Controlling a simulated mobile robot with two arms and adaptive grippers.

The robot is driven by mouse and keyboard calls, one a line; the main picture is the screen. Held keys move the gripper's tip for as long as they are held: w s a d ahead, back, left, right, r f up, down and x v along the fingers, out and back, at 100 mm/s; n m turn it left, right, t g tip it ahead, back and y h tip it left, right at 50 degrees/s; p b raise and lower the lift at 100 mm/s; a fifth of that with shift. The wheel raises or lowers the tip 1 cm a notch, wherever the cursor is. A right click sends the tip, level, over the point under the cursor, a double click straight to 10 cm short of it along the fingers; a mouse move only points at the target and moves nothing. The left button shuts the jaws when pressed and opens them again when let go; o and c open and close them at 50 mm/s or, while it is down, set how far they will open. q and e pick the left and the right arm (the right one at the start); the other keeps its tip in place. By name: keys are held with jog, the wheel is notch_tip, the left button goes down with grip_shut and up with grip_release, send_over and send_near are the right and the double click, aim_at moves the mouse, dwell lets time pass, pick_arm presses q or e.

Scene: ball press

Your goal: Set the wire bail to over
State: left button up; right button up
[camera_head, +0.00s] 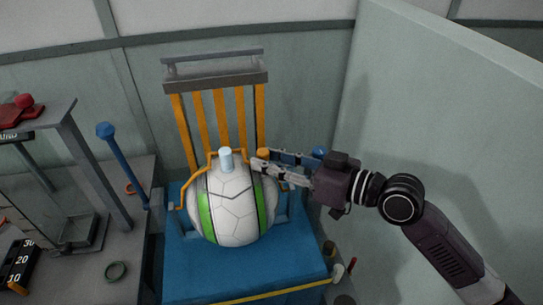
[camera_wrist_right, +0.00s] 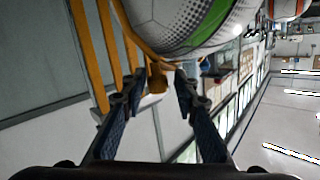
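The wire bail (camera_head: 209,161) is a thin orange wire passing behind and over the upper part of a white and green ball (camera_head: 236,208). An orange knob (camera_head: 263,154) shows at the ball's upper right. In the head view my right gripper (camera_head: 256,168) reaches in from the right, its fingertips close to the knob and the ball's upper right. In the right wrist view the orange knob (camera_wrist_right: 157,82) lies between the two spread fingertips; I cannot tell whether either finger touches it. My left gripper is not in view.
The ball sits on a blue stand (camera_head: 240,277) before upright orange bars (camera_head: 199,120) with a grey top beam. A pale cylinder (camera_head: 226,160) tops the ball. A blue lever (camera_head: 122,160) stands left, beside a grey bench. A pale wall panel (camera_head: 440,130) bounds the right.

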jog(key=shift+o, duration=0.7)
jog(key=shift+r, duration=0.1)
jog(key=shift+w+r, duration=0.1)
jog(key=shift+r, duration=0.35)
notch_tip(320, 180, up, 9)
jog(key=shift+r, duration=0.15)
